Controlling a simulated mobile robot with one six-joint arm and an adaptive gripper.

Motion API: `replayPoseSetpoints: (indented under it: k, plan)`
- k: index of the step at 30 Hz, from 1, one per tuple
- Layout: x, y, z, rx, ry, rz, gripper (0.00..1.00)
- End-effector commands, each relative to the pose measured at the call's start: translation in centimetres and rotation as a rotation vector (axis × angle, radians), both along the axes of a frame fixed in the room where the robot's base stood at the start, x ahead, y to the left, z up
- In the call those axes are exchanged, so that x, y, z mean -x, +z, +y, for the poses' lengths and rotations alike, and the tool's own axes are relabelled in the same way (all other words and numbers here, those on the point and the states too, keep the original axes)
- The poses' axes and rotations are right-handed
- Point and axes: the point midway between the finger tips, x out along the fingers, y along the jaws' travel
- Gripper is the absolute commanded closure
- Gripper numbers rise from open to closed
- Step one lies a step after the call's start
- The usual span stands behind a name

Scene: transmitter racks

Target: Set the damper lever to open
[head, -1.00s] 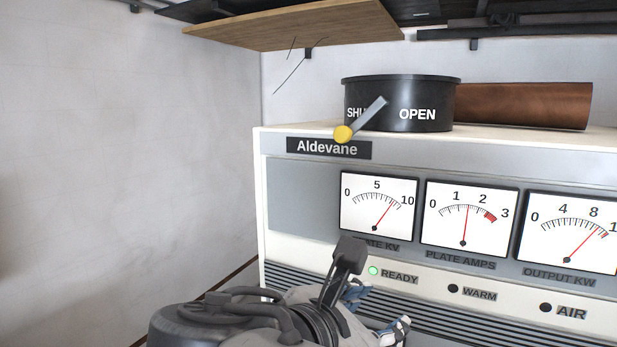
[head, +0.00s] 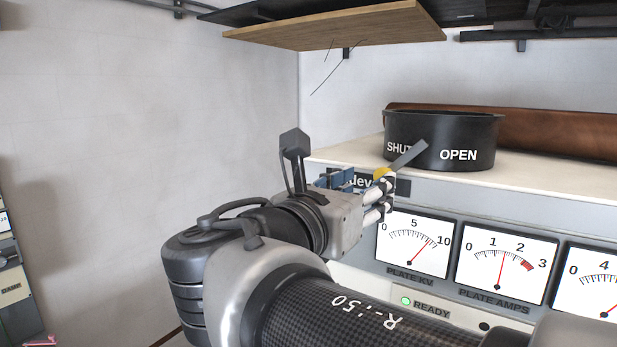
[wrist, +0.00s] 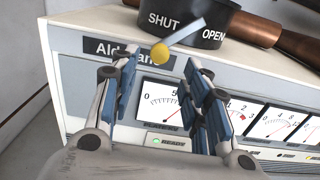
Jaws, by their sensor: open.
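The damper lever is a flat grey bar (head: 408,156) with a yellow knob (wrist: 160,54) at its lower left end. It is mounted on a round black drum (head: 470,130) marked SHUT on the left and OPEN on the right. The bar slants down to the left, with the knob below the SHUT label. My gripper (head: 362,192) is at the cabinet front by the knob, and its fingers partly cover the knob in the head view. In the wrist view my gripper (wrist: 160,88) is open and empty. The knob shows beyond the gap between its blue-padded fingers; contact is not visible.
The white-topped Aldevane cabinet (head: 342,156) carries the drum and a brown duct (head: 570,135). Its front has dial meters (head: 416,240) and a lit green READY lamp (head: 406,301). A wooden shelf (head: 340,27) hangs above. Free space lies left of the cabinet.

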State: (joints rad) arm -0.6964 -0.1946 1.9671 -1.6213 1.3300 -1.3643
Motion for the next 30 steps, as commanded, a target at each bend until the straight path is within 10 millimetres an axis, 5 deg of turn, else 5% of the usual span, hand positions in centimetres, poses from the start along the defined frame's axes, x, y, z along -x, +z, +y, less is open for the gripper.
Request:
replayPoseSetpoints:
  k: [12,25,30]
  plan:
    - [-6.0,0.0,-4.3,-0.001,-0.002,-0.001,0.57]
    - [-6.7,0.0,-4.8,-0.001,0.001,-0.001,0.57]
    - [-6.7,0.0,-4.8,-0.001,0.001,-0.001,0.69]
